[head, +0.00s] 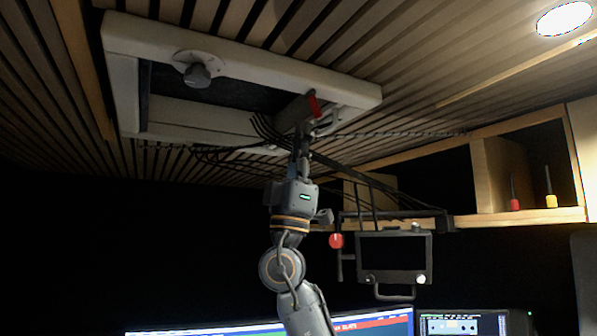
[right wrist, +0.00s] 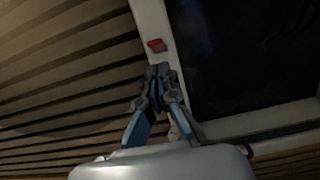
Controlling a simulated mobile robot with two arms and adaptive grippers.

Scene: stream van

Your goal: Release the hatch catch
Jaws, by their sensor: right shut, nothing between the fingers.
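The hatch (head: 235,62) is a pale frame around a dark opening in the slatted ceiling. A red catch (head: 314,105) with a grey body is at the frame's right side. The catch's red part also shows in the right wrist view (right wrist: 156,45), on the pale frame just beyond my fingertips. My right gripper (head: 303,143) points up just below the catch. In the right wrist view the gripper (right wrist: 160,72) is shut and empty, its tips close to the red part; I cannot tell whether they touch. My left gripper is not in view.
A round grey knob (head: 197,74) hangs from the hatch frame. Dark cables (head: 220,150) run along its lower edge. A monitor on a bracket (head: 395,258) hangs right of my arm, near a wooden shelf (head: 500,218). Lit screens (head: 370,325) stand below.

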